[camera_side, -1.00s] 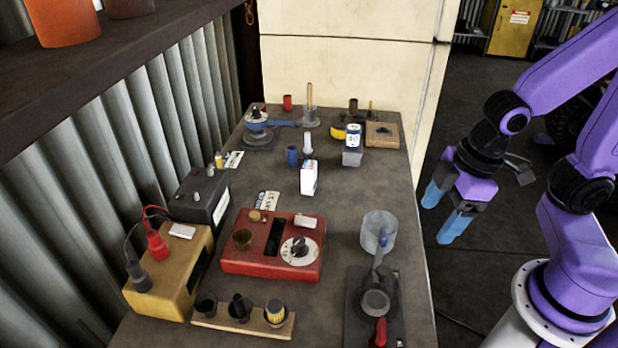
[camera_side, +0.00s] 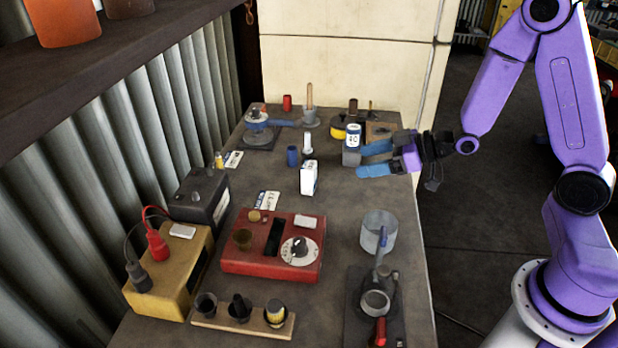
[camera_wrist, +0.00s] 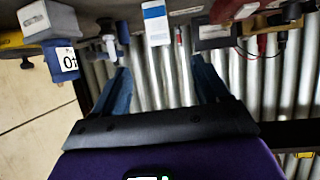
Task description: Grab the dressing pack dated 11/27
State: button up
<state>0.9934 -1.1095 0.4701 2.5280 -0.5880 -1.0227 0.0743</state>
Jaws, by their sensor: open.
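A small upright white box with blue print (camera_side: 309,178) stands mid-bench; it also shows at the top of the wrist view (camera_wrist: 157,24). Two flat white-and-blue printed packs lie on the bench, one at the back left (camera_side: 233,159) and one behind the red unit (camera_side: 268,199). No date is legible on any of them, so I cannot tell which bears 11/27. My gripper (camera_side: 372,158) is open and empty, fingers pointing left across the bench, right of the upright box and apart from it. Its spread blue fingers show in the wrist view (camera_wrist: 161,78).
A grey block with a blue-and-white labelled top (camera_side: 352,156) stands right by my fingertips. A red dial unit (camera_side: 272,258), clear cup (camera_side: 378,232) and yellow box (camera_side: 175,275) stand nearer. Corrugated wall (camera_side: 85,215) bounds the left.

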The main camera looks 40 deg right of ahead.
aim_at(302, 168)
jog(key=x, duration=1.7)
jog(key=shift+w+a+r, duration=0.1)
jog(key=shift+w+r, duration=0.2)
jog(key=shift+r, duration=0.05)
jog(key=c, duration=1)
jog(key=shift+r, duration=0.15)
